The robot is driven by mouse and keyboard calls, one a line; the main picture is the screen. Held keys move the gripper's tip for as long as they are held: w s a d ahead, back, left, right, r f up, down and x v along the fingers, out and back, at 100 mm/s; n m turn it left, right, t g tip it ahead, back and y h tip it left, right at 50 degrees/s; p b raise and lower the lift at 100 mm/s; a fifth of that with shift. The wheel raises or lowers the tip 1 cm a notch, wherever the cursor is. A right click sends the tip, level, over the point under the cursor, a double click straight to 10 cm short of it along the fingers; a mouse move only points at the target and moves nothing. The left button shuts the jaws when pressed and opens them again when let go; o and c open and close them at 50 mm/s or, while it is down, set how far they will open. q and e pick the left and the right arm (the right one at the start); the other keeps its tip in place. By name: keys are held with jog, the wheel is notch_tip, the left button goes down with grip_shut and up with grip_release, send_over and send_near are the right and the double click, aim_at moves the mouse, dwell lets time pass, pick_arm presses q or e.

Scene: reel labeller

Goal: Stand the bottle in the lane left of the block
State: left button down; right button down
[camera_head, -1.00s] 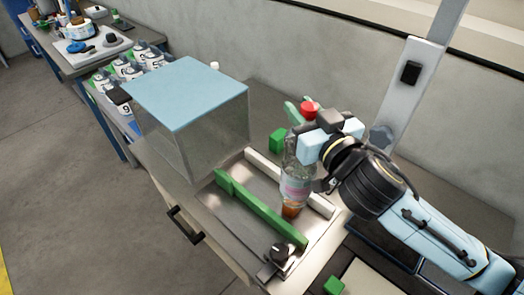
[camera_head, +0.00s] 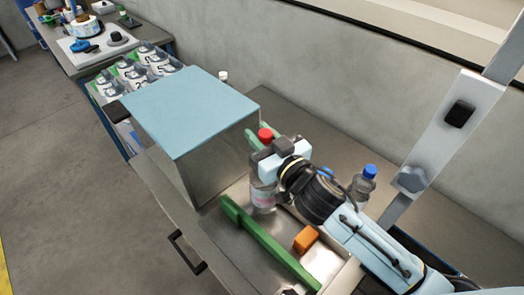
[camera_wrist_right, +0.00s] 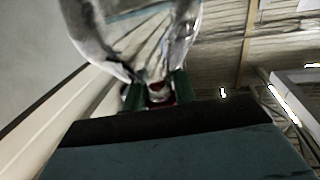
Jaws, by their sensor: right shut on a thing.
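The clear bottle (camera_head: 263,196) with a red cap (camera_head: 265,135) and a pinkish label is upright in my right gripper (camera_head: 270,158), shut on its upper part. It is just behind the green rail (camera_head: 262,240), up-left of the orange block (camera_head: 306,239). I cannot tell whether its base touches the lane floor. The block sits in the lane right of the green rail, apart from the bottle. In the right wrist view the clear bottle (camera_wrist_right: 130,30) fills the top. My left gripper is not in view.
A box with a blue top (camera_head: 190,108) stands close left of the bottle. A blue-capped bottle (camera_head: 363,187) stands behind my right arm. A green piece (camera_head: 253,138) is beside the box.

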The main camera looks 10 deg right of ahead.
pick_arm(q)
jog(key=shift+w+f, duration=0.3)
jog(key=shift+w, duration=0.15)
pick_arm(e)
jog(key=shift+f, duration=1.75)
pick_arm(q)
jog(key=shift+b, duration=0.3)
pick_arm(e)
jog(key=shift+f, duration=0.1)
jog(key=shift+f, duration=0.15)
jog(key=c, duration=1.1)
grip_release()
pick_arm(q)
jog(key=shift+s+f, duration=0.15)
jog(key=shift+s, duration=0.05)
